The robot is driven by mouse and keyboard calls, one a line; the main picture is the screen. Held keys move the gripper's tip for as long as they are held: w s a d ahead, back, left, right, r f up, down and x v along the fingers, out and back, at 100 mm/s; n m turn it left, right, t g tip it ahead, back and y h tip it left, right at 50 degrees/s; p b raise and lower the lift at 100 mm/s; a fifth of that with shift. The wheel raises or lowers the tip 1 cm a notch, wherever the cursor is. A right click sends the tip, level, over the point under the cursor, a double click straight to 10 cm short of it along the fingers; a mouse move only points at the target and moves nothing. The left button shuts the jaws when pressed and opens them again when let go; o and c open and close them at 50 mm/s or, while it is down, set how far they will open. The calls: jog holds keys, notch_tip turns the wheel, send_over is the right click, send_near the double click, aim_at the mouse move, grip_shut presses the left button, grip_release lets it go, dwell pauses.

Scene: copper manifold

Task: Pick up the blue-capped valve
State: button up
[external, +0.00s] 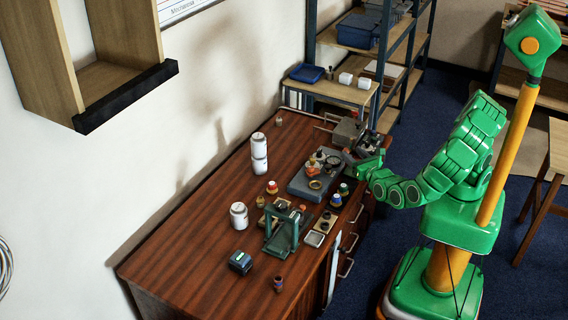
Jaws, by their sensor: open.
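Several small capped fittings stand on the brown wooden desk (190,240). One near the right edge looks dark blue on top (336,200) and may be the blue-capped valve, but it is too small to be sure. A green-capped one (343,188) stands just behind it. Another small dark-topped fitting (278,284) stands alone near the front. My gripper (350,160) is open over the desk's right side, beside the grey tray, behind and above the capped fittings. Its fingertips are small and partly lost among the parts there.
A grey tray (299,188) holds several brass and dark parts. A green frame stand (282,232), white canisters (239,216) and a dark box (240,262) stand on the desk. A grey block (347,132) is at the back. The desk's left front is clear.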

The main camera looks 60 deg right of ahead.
send_near(340, 200)
jog(key=x, duration=0.4)
jog(key=shift+w+r, duration=0.15)
jog(key=shift+r, duration=0.05)
jog(key=shift+f+x, duration=0.15)
jog(key=shift+x, duration=1.8)
jog(key=shift+f+x, duration=0.1)
jog(key=shift+x, duration=1.8)
jog(key=c, duration=0.8)
jog(key=shift+r, duration=0.1)
jog(key=shift+r, duration=4.95)
